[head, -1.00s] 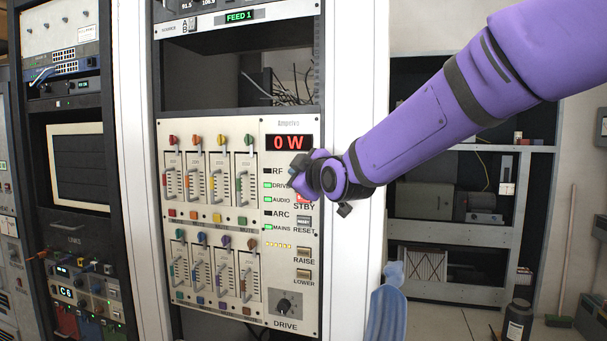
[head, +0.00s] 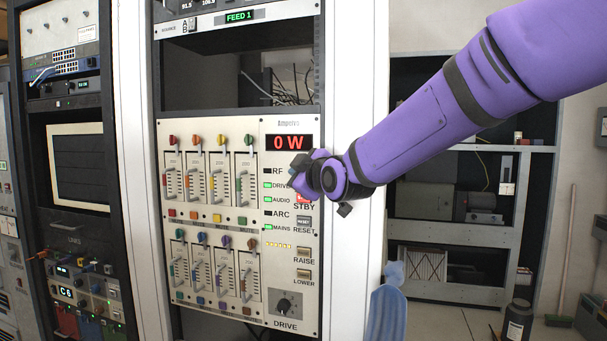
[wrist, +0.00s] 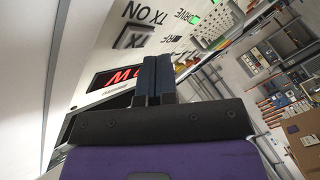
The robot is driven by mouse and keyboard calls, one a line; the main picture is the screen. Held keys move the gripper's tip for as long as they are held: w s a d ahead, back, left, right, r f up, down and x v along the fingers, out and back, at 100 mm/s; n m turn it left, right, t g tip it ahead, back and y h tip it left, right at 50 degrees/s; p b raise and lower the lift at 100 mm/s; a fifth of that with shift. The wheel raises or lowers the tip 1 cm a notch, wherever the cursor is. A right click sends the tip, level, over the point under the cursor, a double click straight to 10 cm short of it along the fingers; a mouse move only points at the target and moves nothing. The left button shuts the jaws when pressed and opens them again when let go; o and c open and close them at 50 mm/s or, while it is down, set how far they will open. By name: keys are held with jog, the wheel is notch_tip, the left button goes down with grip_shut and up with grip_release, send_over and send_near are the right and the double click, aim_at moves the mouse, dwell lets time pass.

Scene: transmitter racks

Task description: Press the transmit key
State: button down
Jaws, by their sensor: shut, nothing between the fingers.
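The transmitter panel (head: 290,310) is cream coloured, with a red "0 W" display (head: 289,142). In the wrist view, a small grey key (wrist: 132,40) sits beside the "TX ON" lettering. In the head view, my gripper and wrist hide this key. My gripper (wrist: 157,60) is shut and empty, its two dark fingers side by side and its tips close to the panel, just beside the key in the wrist picture. In the head view, my gripper (head: 296,170) is in front of the panel's right column. I cannot tell whether the tips touch the panel.
Below my gripper are a red STBY key (head: 304,198), a RESET key (head: 304,221), RAISE and LOWER keys and a DRIVE knob (head: 284,305). Coloured sliders (head: 210,180) fill the panel's left. A white rack post (head: 352,250) stands right of the panel.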

jog(key=shift+w+d, duration=0.15)
jog(key=shift+w, duration=0.25)
jog(key=shift+w+d, duration=0.1)
jog(key=shift+w, duration=0.2)
dwell(0.6)
dwell(0.4)
jog(key=shift+s+a, duration=0.25)
jog(key=shift+s, duration=0.5)
jog(key=s, duration=0.1)
jog(key=s+a, duration=0.1)
jog(key=s, duration=0.2)
jog(key=shift+s+a, duration=0.35)
dwell(0.5)
